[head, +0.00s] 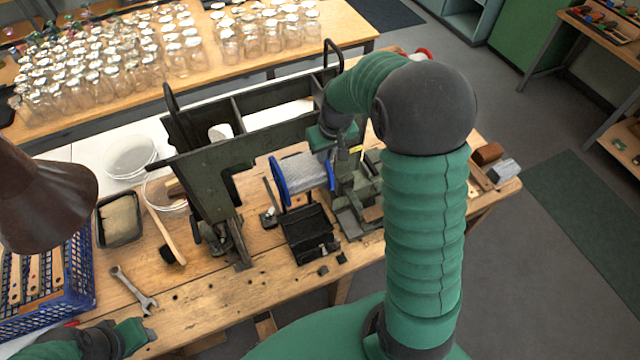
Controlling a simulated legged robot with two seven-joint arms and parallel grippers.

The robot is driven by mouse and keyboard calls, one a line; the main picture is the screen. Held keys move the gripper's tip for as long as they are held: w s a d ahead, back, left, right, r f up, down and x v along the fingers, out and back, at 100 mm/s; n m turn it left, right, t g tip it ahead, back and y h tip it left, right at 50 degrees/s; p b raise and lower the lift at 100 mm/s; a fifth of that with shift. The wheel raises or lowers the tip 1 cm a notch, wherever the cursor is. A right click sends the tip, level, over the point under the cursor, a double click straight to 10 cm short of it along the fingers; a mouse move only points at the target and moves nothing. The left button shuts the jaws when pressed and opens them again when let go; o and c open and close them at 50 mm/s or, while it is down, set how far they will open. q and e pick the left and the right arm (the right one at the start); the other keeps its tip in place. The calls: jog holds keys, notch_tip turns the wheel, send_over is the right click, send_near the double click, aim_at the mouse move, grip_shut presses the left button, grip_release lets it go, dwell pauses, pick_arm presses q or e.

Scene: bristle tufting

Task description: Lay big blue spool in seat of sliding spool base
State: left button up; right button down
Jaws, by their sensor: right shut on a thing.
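The big blue spool (303,172) has blue end discs and a pale grey winding. It is tilted a little, with its right end at my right gripper (333,150). My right gripper is shut on the spool; its fingertips are mostly hidden by its own wrist and the spool. A black open holder (306,228), which looks like the sliding spool base, stands on the bench just in front of and below the spool. The spool appears apart from it. My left gripper (146,332) is low at the left, by the bench's front edge, with its fingers unclear.
A dark green machine frame (215,165) stands behind and left of the holder. A wrench (135,288), a black tray (118,220) and a blue crate (50,290) lie left. A brown lamp shade (45,195) hangs at the left edge. Bare bench lies in front (215,310).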

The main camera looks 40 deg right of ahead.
jog(key=b, duration=0.5)
send_over(326, 187)
jog(key=d, duration=0.1)
jog(key=x, duration=0.5)
jog(key=shift+s+a+f, duration=0.1)
jog(key=shift+s+f, duration=0.1)
jog(key=shift+s, duration=0.15)
jog(key=b+x, duration=0.3)
jog(key=x, duration=0.1)
jog(key=shift+s+a+b, duration=0.2)
jog(key=shift+s+b, duration=0.05)
jog(key=shift+b, duration=0.15)
jog(key=x, duration=0.2)
jog(key=b+x, duration=0.1)
jog(key=s+b+x, duration=0.1)
jog(key=x, duration=0.1)
jog(key=shift+w+a+f, duration=0.1)
jog(key=shift+w+f, duration=0.05)
jog(key=shift+f, duration=0.25)
jog(key=shift+f+b, duration=0.25)
jog(key=shift+b, duration=0.05)
jog(key=s+b+x, duration=0.1)
jog(key=b+x, duration=0.4)
jog(key=x, duration=0.1)
jog(key=shift+s+f, duration=0.3)
jog(key=shift+f, duration=0.25)
jog(key=shift+s+a, duration=0.2)
jog(key=shift+s, duration=0.05)
